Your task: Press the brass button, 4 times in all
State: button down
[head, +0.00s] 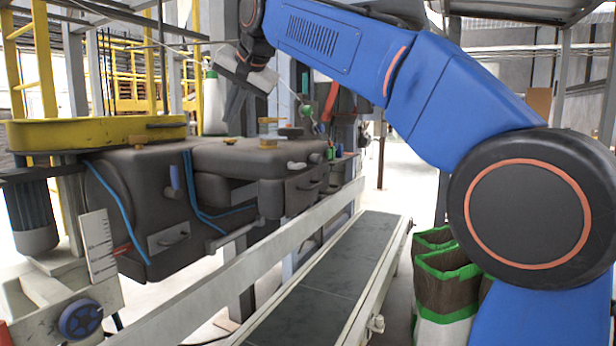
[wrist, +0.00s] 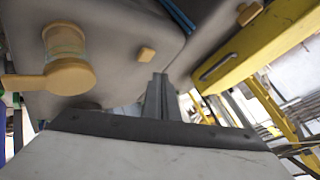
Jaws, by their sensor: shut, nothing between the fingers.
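My gripper (head: 230,118) is shut and empty, pointing down above the dark grey machine (head: 140,185). Its fingers also show in the wrist view (wrist: 159,80). A small brass-coloured block (head: 230,141) sits on the machine top just below the fingertips, with a visible gap in the head view; in the wrist view the small block (wrist: 146,54) shows up and left of the tips. A brass-coloured round fitting with a lever (wrist: 70,76) stands farther left there. Another brass-coloured piece (wrist: 249,13) is at the upper right. I cannot tell for certain which one is the button.
A yellow guard (head: 95,133) lies along the machine's left top. A conveyor belt (head: 325,275) with pale rails runs in front. Green-edged bags (head: 445,285) stand to the right. Blue hoses (head: 118,215) run down the machine front. There is open air above the machine top.

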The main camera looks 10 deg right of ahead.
jog(key=shift+r, duration=2.3)
jog(key=shift+r, duration=0.1)
dwell(0.8)
send_over(230, 141)
jog(key=shift+w+d+f, duration=0.15)
jog(key=shift+f, duration=1.45)
jog(key=shift+w+d+f, duration=0.1)
jog(key=shift+f, duration=1.45)
jog(key=shift+f, duration=0.15)
jog(key=shift+f, duration=0.25)
